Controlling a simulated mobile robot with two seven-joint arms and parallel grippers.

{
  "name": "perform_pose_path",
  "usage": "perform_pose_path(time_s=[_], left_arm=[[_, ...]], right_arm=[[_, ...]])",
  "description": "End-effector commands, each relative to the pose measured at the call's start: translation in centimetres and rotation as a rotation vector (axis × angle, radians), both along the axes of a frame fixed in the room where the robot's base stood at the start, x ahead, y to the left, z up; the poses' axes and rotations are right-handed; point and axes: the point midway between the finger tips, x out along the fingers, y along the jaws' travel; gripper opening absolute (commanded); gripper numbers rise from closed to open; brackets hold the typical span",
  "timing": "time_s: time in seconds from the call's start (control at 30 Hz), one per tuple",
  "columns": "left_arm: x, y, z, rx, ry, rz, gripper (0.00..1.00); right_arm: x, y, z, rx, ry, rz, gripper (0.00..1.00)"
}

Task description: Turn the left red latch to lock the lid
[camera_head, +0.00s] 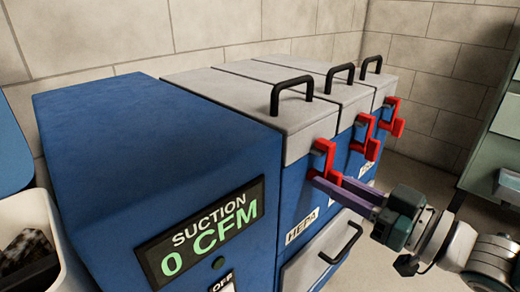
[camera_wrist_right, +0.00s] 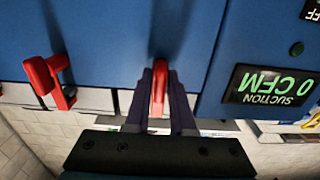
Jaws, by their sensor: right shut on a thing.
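The left red latch (camera_head: 322,160) is on the front of the blue cabinet, at the edge of the nearest grey lid (camera_head: 302,118). That lid lies flat and has a black handle (camera_head: 292,88). My right gripper (camera_head: 332,184) reaches in from the right, its purple fingers shut on the lower part of this latch. In the right wrist view, the red latch (camera_wrist_right: 158,92) stands between the two fingers (camera_wrist_right: 159,80). The fingers hide part of the latch. My left gripper is in neither view.
Two more red latches, the middle (camera_head: 365,138) and the far one (camera_head: 392,117), sit along the same front. A drawer handle (camera_head: 342,243) sticks out below my gripper. The suction display (camera_head: 203,232) reads 0 CFM. A white bin (camera_head: 62,225) stands at left.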

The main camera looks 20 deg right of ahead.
Motion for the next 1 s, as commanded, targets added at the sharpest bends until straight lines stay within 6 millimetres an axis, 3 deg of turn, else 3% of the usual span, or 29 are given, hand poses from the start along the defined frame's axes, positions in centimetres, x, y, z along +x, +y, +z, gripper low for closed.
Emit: perform_pose_path(time_s=[0.07, 0.1, 0.3, 0.63, 1.0], left_arm=[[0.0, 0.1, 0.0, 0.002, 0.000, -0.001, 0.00], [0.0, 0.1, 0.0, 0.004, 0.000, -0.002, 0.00], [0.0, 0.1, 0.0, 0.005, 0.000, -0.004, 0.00], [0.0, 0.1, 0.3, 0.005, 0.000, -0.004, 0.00], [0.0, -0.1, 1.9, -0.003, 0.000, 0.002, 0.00]], right_arm=[[0.0, 0.0, 0.0, 0.002, 0.000, -0.001, 0.00], [0.0, 0.0, 0.0, 0.002, 0.000, -0.001, 0.24], [0.0, 0.0, 0.0, 0.001, -0.001, -0.001, 0.45], [-0.7, -0.3, 0.0, 0.000, 0.001, -0.001, 0.45], [-7.2, -3.0, 0.1, -0.002, 0.004, -0.001, 0.45]])
